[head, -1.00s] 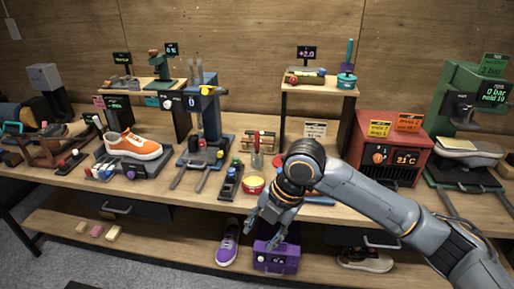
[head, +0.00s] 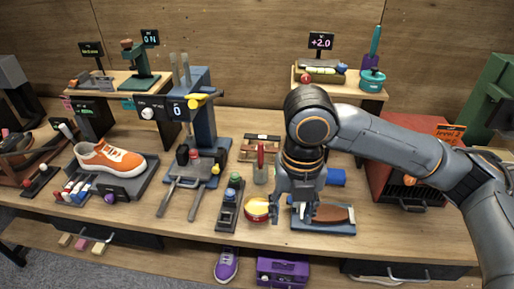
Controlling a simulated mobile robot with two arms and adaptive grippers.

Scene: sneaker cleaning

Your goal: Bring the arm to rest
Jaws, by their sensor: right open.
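My right gripper (head: 295,212) hangs over the front of the workbench, fingers pointing down and open. It is just right of a round tin (head: 257,209) with a yellow and red look, and at the left end of a blue tray (head: 338,228) holding a brown-topped brush-like item (head: 333,213). I cannot tell whether the fingers touch the tray. My right arm (head: 390,143) reaches in from the right and hides part of the bench behind it. My left gripper is not in view.
An orange sneaker (head: 108,158) sits on a dark stand at left. A blue press (head: 203,125) stands in the middle. A red heater box (head: 385,183) is behind my right arm. A purple sneaker (head: 227,264) and purple box (head: 283,271) are on the lower shelf.

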